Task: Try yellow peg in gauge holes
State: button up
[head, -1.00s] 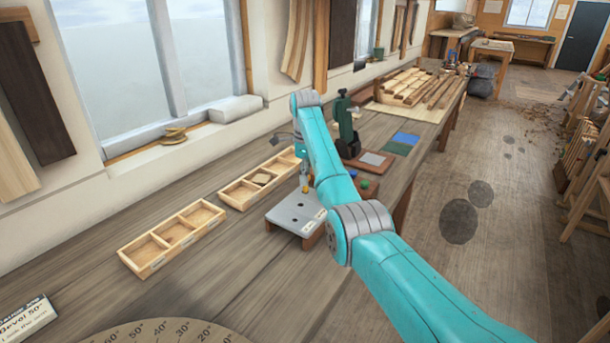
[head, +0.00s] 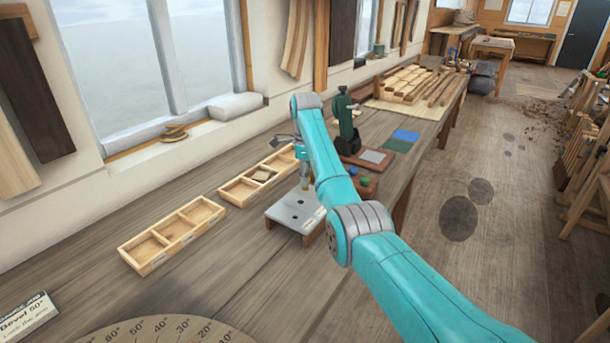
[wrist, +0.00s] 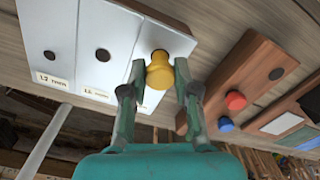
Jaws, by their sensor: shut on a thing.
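The yellow peg (wrist: 160,74) is between the fingers of my gripper (wrist: 160,84), which is shut on it. The gauge (head: 285,208) is a pale grey plate on the bench with a row of round holes; it also shows in the wrist view (wrist: 75,30). In the wrist view the peg is at the hole nearest the plate's right end. Part of that dark hole shows just beyond the peg. I cannot tell whether the peg's tip is in the hole or above it. The other two visible holes are empty, with size labels below them.
A wooden block (wrist: 240,85) with red and blue round tops stands right of the gauge. Shallow divided wooden trays (head: 172,235) lie to its left. A green machine (head: 345,125) stands behind. The bench between the trays and the front dial (head: 165,330) is clear.

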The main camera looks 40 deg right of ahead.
jog(key=shift+f, duration=0.4)
jog(key=shift+r, duration=0.15)
dwell(0.5)
jog(key=shift+r, duration=2.45)
